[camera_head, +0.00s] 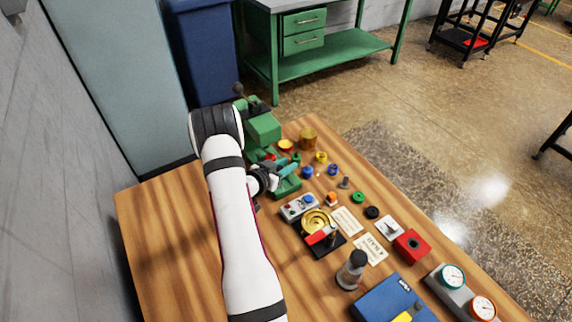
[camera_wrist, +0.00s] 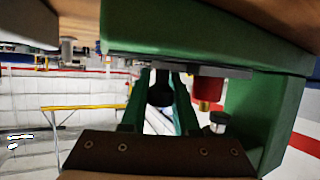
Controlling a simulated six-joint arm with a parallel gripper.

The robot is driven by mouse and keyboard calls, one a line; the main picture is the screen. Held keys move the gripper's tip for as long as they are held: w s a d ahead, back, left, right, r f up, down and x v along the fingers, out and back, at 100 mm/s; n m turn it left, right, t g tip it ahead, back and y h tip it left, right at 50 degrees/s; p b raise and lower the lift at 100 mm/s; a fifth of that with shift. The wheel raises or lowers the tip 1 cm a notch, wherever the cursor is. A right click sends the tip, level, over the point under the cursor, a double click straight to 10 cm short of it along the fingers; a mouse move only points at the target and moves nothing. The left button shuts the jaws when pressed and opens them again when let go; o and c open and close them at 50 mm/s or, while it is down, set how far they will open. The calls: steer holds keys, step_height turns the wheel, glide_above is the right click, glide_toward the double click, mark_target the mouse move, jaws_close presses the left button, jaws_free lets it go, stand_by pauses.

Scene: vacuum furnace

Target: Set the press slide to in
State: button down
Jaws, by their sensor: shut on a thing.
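The green press (camera_head: 263,130) stands at the far end of the wooden table, with a dark lever knob on top. My gripper (camera_head: 289,168) is low at the press's front, its teal fingers beside the green base. In the wrist view, which looks upside down, my gripper (camera_wrist: 161,82) has its two green fingers on either side of a black knob (camera_wrist: 160,92) and is shut on it. The knob is next to a grey strip (camera_wrist: 180,65) along the green press body (camera_wrist: 190,35). I cannot tell how far the slide is in or out.
A red cylinder with a brass tip (camera_wrist: 208,88) is close right of the fingers. Small coloured parts, a grey button box (camera_head: 299,207), a brass dish (camera_head: 316,222) and a red box (camera_head: 412,245) crowd the table's right side. The table's left side is clear.

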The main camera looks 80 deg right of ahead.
mark_target(274, 159)
steer(key=shift+w, duration=0.1)
steer(key=shift+w+d, duration=1.25)
steer(key=shift+d, duration=0.05)
steer(key=shift+r, duration=0.1)
steer(key=c, duration=0.9)
jaws_free()
steer(key=shift+c, duration=0.2)
steer(key=shift+s, duration=0.1)
steer(key=v, duration=1.5)
steer(key=shift+w+a, duration=0.2)
steer(key=shift+a, duration=0.2)
